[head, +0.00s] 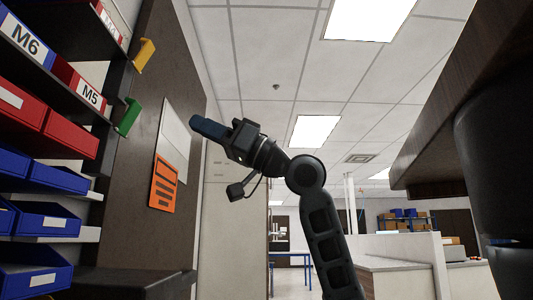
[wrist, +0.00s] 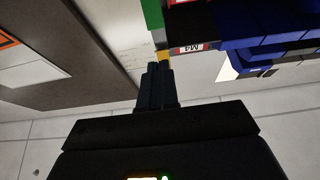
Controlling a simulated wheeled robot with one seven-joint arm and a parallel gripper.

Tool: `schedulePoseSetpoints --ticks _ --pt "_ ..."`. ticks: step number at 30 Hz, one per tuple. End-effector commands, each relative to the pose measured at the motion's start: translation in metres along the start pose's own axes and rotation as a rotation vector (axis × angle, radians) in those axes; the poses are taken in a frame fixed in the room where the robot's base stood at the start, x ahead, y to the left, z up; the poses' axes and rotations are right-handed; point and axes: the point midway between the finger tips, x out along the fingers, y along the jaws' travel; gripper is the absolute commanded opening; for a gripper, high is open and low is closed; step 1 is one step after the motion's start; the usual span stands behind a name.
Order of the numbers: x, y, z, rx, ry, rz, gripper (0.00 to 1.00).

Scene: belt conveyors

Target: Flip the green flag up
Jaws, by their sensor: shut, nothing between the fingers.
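The green flag (head: 128,117) is a small bent plate on the end of a dark shelf edge, beside the bin marked M5, at the left of the head view. I cannot tell for sure whether it is up or down. My gripper (head: 197,121) is shut and empty, to the right of the green flag and apart from it, with its blue-tipped fingers pointing left. In the wrist view, my fingers (wrist: 157,70) point up the picture toward a yellow flag (wrist: 164,56). Part of the green flag (wrist: 152,14) shows at the top edge there.
Another yellow view, the yellow flag (head: 145,54), sits on the shelf above. Red bins (head: 70,136) and blue bins (head: 48,219) fill the rack at left. An orange sign (head: 163,184) hangs on the brown panel behind. A dark overhang (head: 455,100) is at right.

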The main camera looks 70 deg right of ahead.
Motion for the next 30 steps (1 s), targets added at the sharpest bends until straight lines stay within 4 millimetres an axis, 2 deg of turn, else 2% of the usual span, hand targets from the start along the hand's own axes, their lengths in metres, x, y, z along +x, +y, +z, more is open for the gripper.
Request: schedulePoseSetpoints --ticks 1,9,15,21,30 --pt "-0.013 0.001 0.002 0.001 0.001 0.003 0.0" --pt "-0.073 0.001 -0.006 -0.001 0.002 0.003 0.0" --pt "-0.106 0.001 -0.01 0.0 0.001 0.002 0.0" --pt "-0.12 0.0 -0.013 0.001 -0.001 0.0 0.0" --pt "-0.122 0.001 -0.012 0.004 0.002 0.001 0.0"
